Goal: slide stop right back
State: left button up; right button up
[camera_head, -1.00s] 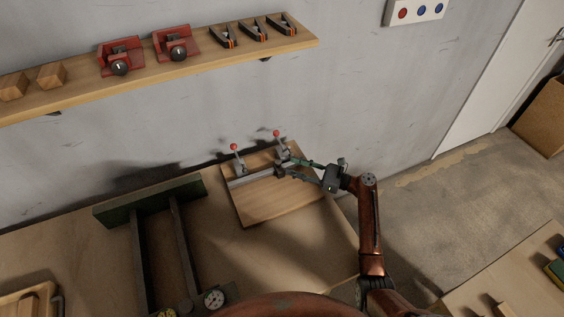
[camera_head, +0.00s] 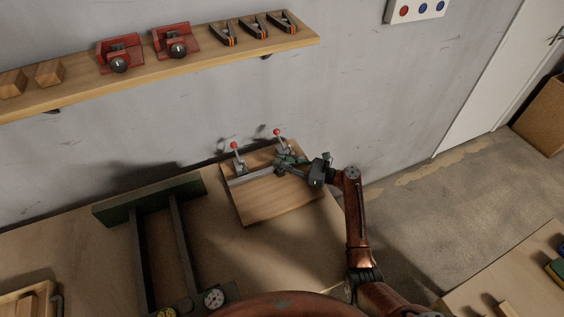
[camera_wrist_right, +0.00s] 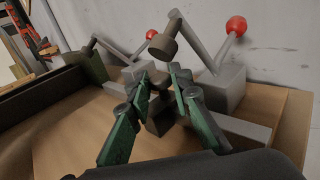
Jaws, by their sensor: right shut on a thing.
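A wooden board (camera_head: 265,205) lies on the bench near the wall, with a grey rail (camera_head: 250,176) along its back part. A small dark stop (camera_head: 279,169) sits on the rail near its right end. My right gripper (camera_head: 284,166) reaches in from the right and is shut on the stop. In the right wrist view, its green fingers flank the dark stop (camera_wrist_right: 158,120), which they partly hide. Two toggle clamps with red knobs, a left one (camera_head: 235,147) and a right one (camera_head: 277,133), stand behind the rail. My left gripper is not in view.
A dark green press frame (camera_head: 150,200) with gauges stands left of the board. A shelf (camera_head: 200,58) above holds red clamps, spring clamps and wood blocks. The right clamp's arm overhangs close to my right fingers. Bare bench lies in front of the board.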

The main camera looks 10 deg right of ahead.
grip_shut()
jog(key=d, duration=0.2)
jog(key=w+d, duration=0.1)
jog(key=d, duration=0.5)
jog(key=shift+w+d+f, duration=0.15)
jog(key=shift+w+d, duration=0.05)
jog(key=shift+w, duration=0.1)
jog(key=shift+d, duration=0.15)
jog(key=shift+w, duration=0.1)
jog(key=o, duration=0.5)
grip_release()
jog(key=shift+d, duration=0.2)
jog(key=shift+o, duration=0.4)
jog(key=shift+a, duration=0.1)
jog(key=v, duration=1.2)
